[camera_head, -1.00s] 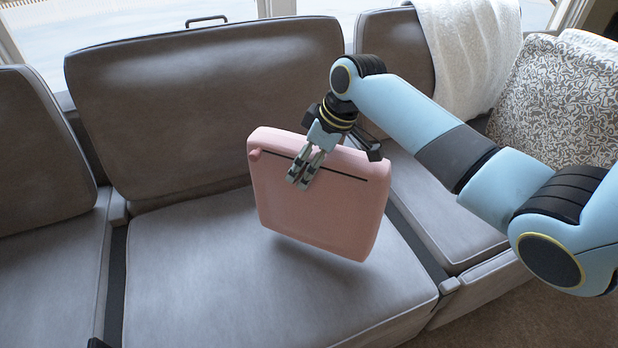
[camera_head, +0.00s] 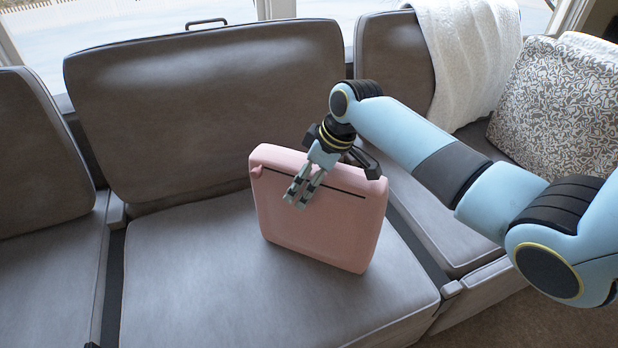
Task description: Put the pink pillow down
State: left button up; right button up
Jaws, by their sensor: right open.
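The pink pillow (camera_head: 320,232) stands on its edge on the middle seat cushion (camera_head: 190,285) of the grey sofa, tilted a little. Its bottom edge appears to touch the seat. My right gripper (camera_head: 298,195) is at the pillow's top edge, with its fingers pointing down in front of the pillow's face. Its jaws are open, and the far side of the gripper is partly hidden behind the pillow's top. My left gripper does not show.
The grey backrest (camera_head: 205,110) rises behind the pillow. A white throw (camera_head: 468,60) and a patterned pillow (camera_head: 565,105) are on the right. The left part of the middle seat is clear. A gap separates it from the right seat (camera_head: 440,225).

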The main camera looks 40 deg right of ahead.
jog(key=shift+r, duration=0.1)
jog(key=p+v, duration=0.3)
jog(key=v, duration=0.9)
